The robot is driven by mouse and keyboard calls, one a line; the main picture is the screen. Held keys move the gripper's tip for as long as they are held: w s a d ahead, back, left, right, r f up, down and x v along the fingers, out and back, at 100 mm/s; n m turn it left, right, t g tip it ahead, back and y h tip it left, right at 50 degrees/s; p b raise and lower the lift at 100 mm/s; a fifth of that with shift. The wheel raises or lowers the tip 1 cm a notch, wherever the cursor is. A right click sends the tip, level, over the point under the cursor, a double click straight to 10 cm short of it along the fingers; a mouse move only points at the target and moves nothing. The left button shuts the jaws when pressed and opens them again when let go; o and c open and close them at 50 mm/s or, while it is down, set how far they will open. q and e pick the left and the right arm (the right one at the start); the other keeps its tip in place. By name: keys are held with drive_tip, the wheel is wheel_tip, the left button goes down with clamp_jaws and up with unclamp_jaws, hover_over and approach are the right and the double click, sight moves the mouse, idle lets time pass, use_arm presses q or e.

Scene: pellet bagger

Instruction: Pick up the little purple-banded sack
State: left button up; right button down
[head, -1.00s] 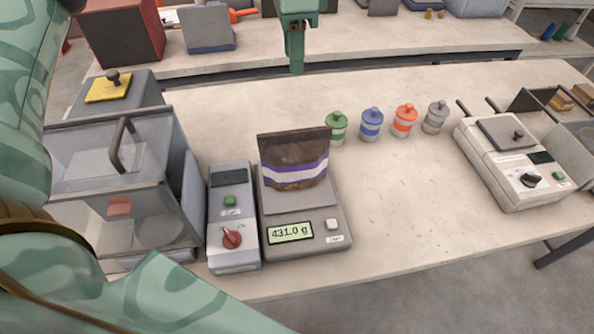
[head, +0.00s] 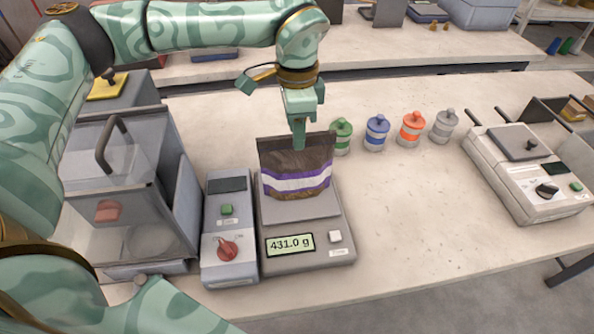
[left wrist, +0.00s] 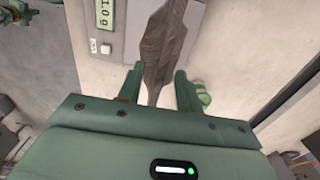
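The purple-banded sack (head: 297,178) is brown with a white and purple band. It stands upright on the pan of the scale (head: 334,262), whose display reads 431.0 g. My left gripper (head: 299,143) points down at the sack's top edge from above. In the left wrist view the gripper's two fingers (left wrist: 159,70) are apart, with the narrow top of the sack (left wrist: 162,45) between them and gaps showing on both sides. The rear finger is hidden in the head view. My right gripper is not in view.
A grey box with a red knob (head: 229,247) stands directly left of the scale, beside a clear-sided cabinet (head: 125,185). Several lidded jars, the nearest a green one (head: 341,135), stand behind right. A sealer-like machine (head: 525,175) stands at right; the bench between is clear.

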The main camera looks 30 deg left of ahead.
use_arm(q)
wheel_tip(320, 180, down, 3)
drive_tip(key=shift+r, duration=0.1)
clamp_jaws()
drive_tip(key=shift+w+r, duration=0.1)
drive_tip(key=shift+r, duration=0.05)
